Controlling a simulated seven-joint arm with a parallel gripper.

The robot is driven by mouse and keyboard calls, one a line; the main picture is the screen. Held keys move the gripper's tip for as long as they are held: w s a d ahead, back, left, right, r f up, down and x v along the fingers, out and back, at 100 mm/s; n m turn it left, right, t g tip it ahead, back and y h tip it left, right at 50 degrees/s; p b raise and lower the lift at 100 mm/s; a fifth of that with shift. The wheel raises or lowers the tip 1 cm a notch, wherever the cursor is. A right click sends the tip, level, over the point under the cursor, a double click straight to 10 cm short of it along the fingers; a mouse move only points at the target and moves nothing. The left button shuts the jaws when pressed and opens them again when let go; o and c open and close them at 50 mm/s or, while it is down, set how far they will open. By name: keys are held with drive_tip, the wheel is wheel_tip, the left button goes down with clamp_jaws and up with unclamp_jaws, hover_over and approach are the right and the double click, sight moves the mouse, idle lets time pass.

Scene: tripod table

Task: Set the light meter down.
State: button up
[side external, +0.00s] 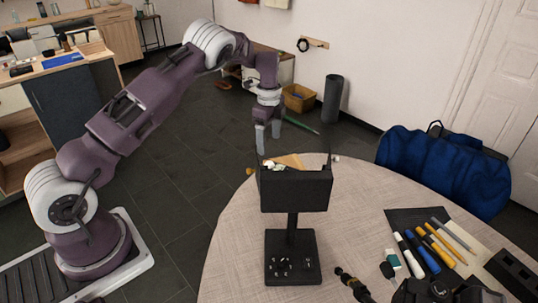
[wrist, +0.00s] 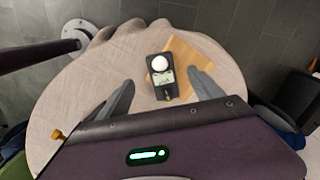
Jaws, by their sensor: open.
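The light meter (wrist: 163,84), a black body with a white dome and a pale display, lies on the round table (wrist: 85,85) in the wrist view. It is at the left edge of a tan wooden board (wrist: 187,56); I cannot tell whether it rests partly on the board. My gripper (wrist: 163,81) is open, with one finger to each side of the meter and visible gaps between. In the side view my gripper (side external: 269,143) is above the table's far edge. There the meter is mostly hidden behind a black box-topped stand (side external: 295,190).
The black stand rises between the side camera and my gripper. Pens and markers (side external: 430,248) lie on a dark mat at the table's right. A blue bag (side external: 445,170) is beyond the table. The table's left front is clear.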

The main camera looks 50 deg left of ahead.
drive_tip(key=s+d+r+n+t, duration=0.1)
drive_tip(key=s+d+r+n, duration=0.2)
drive_tip(key=r, duration=0.4)
drive_tip(key=s+d+r+n+t+h, duration=0.1)
drive_tip(key=s+d+r+n, duration=0.2)
drive_tip(key=r, duration=0.5)
drive_tip(key=s+d+r+n+t, duration=0.1)
drive_tip(key=s+d+r, duration=0.2)
drive_tip(key=s+r, duration=0.3)
drive_tip(key=s+d+r+n+t, duration=0.1)
drive_tip(key=s+d+r+n, duration=0.2)
drive_tip(key=s, duration=0.6)
drive_tip(key=s+d+r+n+t, duration=0.1)
drive_tip(key=s+d+r, duration=0.25)
drive_tip(key=s, duration=0.45)
drive_tip(key=s+d+f+n+y, duration=0.1)
drive_tip(key=s+f+n, duration=0.1)
drive_tip(key=s, duration=0.6)
drive_tip(key=shift+s+f+n+t, duration=0.15)
drive_tip(key=shift+f+n+t, duration=0.2)
drive_tip(key=shift+f, duration=0.3)
